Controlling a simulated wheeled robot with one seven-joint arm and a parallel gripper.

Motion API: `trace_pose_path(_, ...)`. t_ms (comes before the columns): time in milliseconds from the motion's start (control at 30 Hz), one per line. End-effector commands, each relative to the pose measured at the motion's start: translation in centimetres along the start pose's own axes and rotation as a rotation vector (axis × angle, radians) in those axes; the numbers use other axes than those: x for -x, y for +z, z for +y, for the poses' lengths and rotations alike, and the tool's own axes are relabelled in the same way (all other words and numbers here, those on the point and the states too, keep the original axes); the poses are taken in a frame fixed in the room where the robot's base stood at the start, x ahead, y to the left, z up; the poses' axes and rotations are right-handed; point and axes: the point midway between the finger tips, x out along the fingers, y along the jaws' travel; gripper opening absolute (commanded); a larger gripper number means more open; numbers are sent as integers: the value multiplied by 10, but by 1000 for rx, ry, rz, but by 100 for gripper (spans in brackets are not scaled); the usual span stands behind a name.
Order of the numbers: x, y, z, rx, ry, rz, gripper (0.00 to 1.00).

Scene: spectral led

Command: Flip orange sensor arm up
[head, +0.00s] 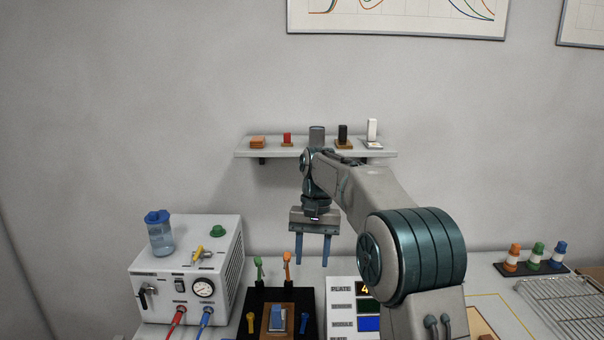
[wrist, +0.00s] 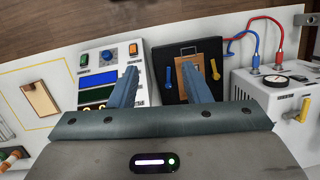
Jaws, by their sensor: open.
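The orange sensor arm (head: 287,265) is a short lever with a rounded knob at the back of a black base (head: 245,328). A similar green arm (head: 258,268) stands to its left. The orange arm points up in the picture; how far it tilts I cannot tell. My gripper (head: 313,263) is open and empty, pointing down just right of the orange arm in the head view, apart from it in the picture.
A white box with a gauge (head: 185,272) is left; a display panel (head: 343,300) is right. A shelf (head: 270,150) hangs behind.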

Motion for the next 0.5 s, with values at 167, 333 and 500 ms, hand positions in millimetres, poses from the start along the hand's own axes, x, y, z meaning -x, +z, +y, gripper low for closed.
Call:
trace_pose_path(167,10,42,28,16,2,95,44)
trace_pose_path(333,10,83,55,29,6,185,44)
trace_pose_path(500,-2,126,81,45,13,271,44)
